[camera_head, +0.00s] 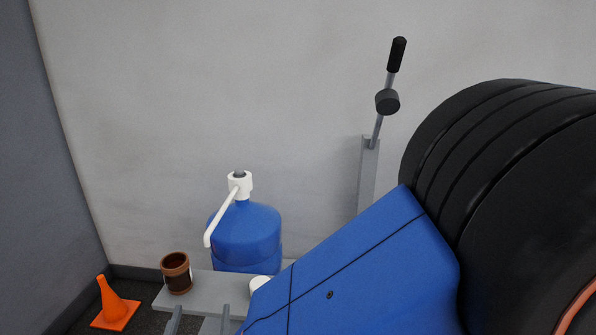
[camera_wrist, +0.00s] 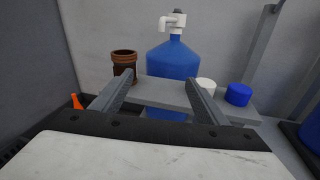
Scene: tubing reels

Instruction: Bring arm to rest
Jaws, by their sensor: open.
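My gripper (camera_wrist: 155,97) shows in the wrist view with its two grey fingers spread apart and nothing between them. It points toward a grey shelf (camera_wrist: 160,92) that carries small items. In the head view my arm, blue and black, fills the lower right. My gripper's fingers (camera_head: 198,318) show only in part at the bottom edge, in front of the shelf (camera_head: 208,290). My arm hides the right part of the shelf there.
A blue water jug (camera_head: 245,238) with a white pump stands behind the shelf. A brown jar (camera_head: 176,272), a white item (camera_wrist: 206,85) and a blue item (camera_wrist: 238,94) are on the shelf. An orange cone (camera_head: 115,304) stands left. A lever on a post (camera_head: 368,175) stands by the wall.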

